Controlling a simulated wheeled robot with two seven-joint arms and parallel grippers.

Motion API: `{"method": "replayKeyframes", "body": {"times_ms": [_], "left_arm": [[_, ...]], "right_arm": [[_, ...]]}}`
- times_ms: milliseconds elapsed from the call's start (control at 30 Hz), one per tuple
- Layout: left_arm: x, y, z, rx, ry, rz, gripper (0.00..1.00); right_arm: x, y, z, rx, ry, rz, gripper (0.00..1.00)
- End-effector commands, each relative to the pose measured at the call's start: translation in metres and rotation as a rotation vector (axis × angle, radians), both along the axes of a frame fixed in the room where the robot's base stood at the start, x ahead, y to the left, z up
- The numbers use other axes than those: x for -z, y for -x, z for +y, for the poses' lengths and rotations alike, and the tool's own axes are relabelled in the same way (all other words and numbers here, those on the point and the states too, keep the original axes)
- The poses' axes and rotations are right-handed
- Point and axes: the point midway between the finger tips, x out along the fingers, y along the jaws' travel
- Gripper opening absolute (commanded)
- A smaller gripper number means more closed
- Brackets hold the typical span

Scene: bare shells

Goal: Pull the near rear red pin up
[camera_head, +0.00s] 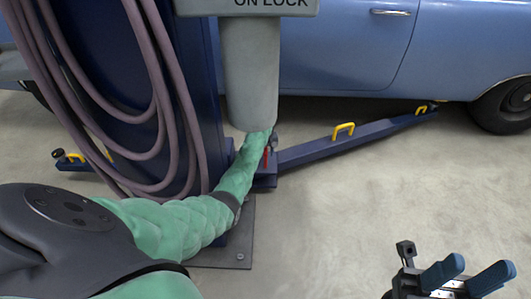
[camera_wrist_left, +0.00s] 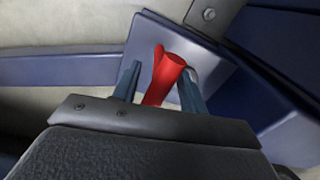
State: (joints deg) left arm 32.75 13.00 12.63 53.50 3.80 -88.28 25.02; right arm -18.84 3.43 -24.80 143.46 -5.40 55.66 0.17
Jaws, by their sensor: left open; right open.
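The red pin (camera_head: 266,157) stands at the inner end of the blue lift arm (camera_head: 325,144), beside the blue column. In the left wrist view the red pin (camera_wrist_left: 167,72) is between the two blue fingers of my left gripper (camera_wrist_left: 160,76), with a gap visible beside the left finger. That gripper is open. In the head view my left gripper (camera_head: 271,142) is small and partly hidden by my green arm and the grey cylinder above. My right gripper (camera_head: 481,268) is open and empty at the bottom right, well away from the pin.
The blue lift column (camera_head: 207,60) with looped hoses (camera_head: 165,100) stands at the left. A grey cylinder (camera_head: 250,70) hangs above the pin. The blue car (camera_head: 340,50) is behind. Yellow handles (camera_head: 344,130) sit on the lift arm. The floor at right is clear.

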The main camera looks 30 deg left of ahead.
Motion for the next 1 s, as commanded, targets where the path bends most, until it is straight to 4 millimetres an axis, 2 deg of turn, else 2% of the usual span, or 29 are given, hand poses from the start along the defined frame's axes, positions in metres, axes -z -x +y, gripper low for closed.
{"method": "replayKeyframes", "body": {"times_ms": [167,400,600,1000], "left_arm": [[-0.011,0.000,0.000,0.000,0.000,-0.001,0.43],[-0.048,0.000,0.000,0.000,-0.001,-0.001,0.43],[-0.071,0.000,0.000,0.000,0.000,0.000,0.43],[-0.077,0.000,0.000,0.000,0.001,0.001,0.43]], "right_arm": [[-0.005,0.000,0.000,0.003,0.002,-0.002,0.43],[-0.012,0.001,-0.005,0.032,0.015,-0.008,0.43],[-0.010,0.003,-0.006,0.049,0.030,0.010,0.43],[-0.010,0.002,-0.006,0.054,0.035,0.009,0.43]]}}
